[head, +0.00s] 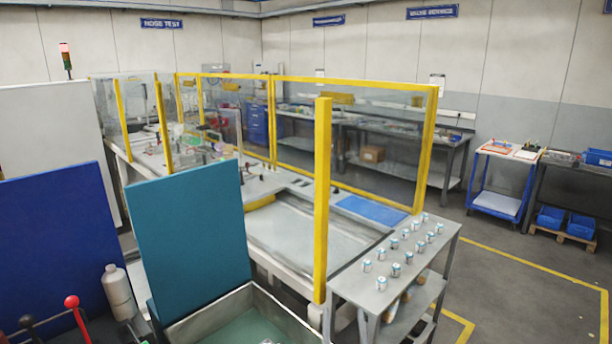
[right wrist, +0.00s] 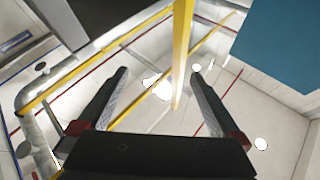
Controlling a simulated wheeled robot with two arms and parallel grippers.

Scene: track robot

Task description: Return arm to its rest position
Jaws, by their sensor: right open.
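My right gripper (right wrist: 158,74) shows in the right wrist view. Its two dark fingers are spread apart with nothing between them. A yellow post (right wrist: 183,50) stands beyond the fingers, seen through the gap, and I cannot tell how far off it is. I cannot make out either gripper in the head view. My left gripper is in neither view.
A yellow-framed clear guard (head: 322,200) surrounds the bench line. A teal panel (head: 190,240) and a blue panel (head: 55,250) stand at left, near a white bottle (head: 117,288). A metal table (head: 350,290) holds several small cans. Floor at right (head: 510,290) is clear.

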